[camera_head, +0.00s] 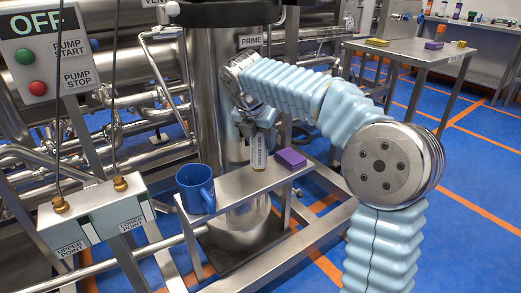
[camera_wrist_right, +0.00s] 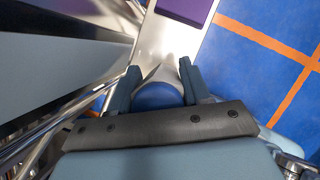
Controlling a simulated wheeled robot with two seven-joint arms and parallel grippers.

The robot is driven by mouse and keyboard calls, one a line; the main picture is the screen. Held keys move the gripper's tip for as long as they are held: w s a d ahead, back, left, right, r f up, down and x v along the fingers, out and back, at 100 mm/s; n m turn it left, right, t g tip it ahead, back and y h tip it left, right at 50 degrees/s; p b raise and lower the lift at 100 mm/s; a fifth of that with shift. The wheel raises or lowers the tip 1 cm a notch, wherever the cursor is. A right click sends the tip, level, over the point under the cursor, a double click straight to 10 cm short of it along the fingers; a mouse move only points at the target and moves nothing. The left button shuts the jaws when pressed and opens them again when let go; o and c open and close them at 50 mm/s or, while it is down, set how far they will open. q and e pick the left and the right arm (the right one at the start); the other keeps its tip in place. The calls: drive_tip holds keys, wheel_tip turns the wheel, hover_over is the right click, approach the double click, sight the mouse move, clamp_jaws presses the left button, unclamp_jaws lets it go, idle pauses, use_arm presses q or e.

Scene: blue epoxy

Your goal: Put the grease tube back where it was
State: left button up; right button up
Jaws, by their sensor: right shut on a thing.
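The grease tube (camera_head: 259,155) is pale with dark lettering and stands upright at the narrow metal shelf (camera_head: 232,186), between the blue mug and the purple block. My right gripper (camera_head: 259,139) is shut on the tube's upper part, pointing down. Whether the tube's lower end touches the shelf or hangs just above it, I cannot tell. In the right wrist view, the tube (camera_wrist_right: 159,94) shows its blue end between the two dark fingers (camera_wrist_right: 158,82). My left gripper is not in view.
The blue mug (camera_head: 196,188) stands at the shelf's left end. The purple block (camera_head: 290,157) lies close right of the tube. A steel column (camera_head: 212,100) rises behind the shelf. A metal table (camera_head: 405,52) with small blocks stands at the back right.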

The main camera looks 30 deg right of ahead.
sight(261, 148)
drive_tip(key=shift+f+b, duration=0.4)
drive_tip(key=shift+f, duration=1.1)
drive_tip(key=shift+f, duration=0.15)
drive_tip(key=o, duration=0.8)
drive_tip(key=p+v, duration=0.3)
drive_tip(key=v, duration=0.9)
